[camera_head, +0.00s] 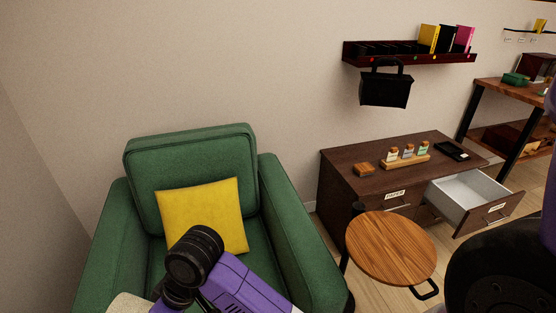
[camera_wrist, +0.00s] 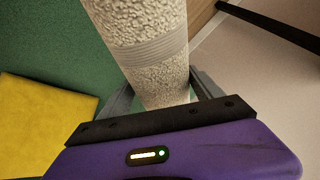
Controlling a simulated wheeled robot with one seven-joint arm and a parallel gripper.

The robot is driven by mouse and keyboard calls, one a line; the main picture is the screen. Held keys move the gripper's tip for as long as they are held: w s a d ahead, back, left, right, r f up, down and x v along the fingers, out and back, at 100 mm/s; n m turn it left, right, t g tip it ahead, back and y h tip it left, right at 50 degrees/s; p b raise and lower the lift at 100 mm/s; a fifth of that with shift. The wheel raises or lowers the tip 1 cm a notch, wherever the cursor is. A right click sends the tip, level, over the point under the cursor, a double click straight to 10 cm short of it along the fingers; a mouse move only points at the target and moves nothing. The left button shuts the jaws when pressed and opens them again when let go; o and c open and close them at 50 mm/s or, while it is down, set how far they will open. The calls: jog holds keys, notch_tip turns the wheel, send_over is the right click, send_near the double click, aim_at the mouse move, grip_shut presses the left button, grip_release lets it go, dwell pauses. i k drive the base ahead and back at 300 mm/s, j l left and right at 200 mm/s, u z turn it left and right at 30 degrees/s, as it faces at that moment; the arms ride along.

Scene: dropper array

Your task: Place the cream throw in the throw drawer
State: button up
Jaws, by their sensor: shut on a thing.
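The cream throw (camera_wrist: 140,45) is a rolled, nubbly cloth with a ribbed band. In the wrist view it stands between the two fingers of my gripper (camera_wrist: 162,97), which is shut on it. In the head view a cream piece of it (camera_head: 128,304) shows at the bottom edge, in front of the green armchair; my arm hides the rest and the fingers. An open, pale-lined drawer (camera_head: 466,192) juts from the right side of the dark wooden cabinet (camera_head: 345,180). It looks empty.
The green armchair (camera_head: 190,145) holds a yellow cushion (camera_head: 207,212). A round wooden side table (camera_head: 391,245) stands before the cabinet, left of the open drawer. A rack with small bottles (camera_head: 405,160) sits on the cabinet. A black bag (camera_head: 386,90) hangs under the wall shelf (camera_head: 400,52).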

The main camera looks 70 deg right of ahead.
aim_at(466, 207)
jog(key=k+l+z, duration=0.1)
jog(key=l+z, duration=1.3)
jog(key=i+l+z, duration=0.1)
jog(key=l+z, duration=0.35)
jog(key=l, duration=0.1)
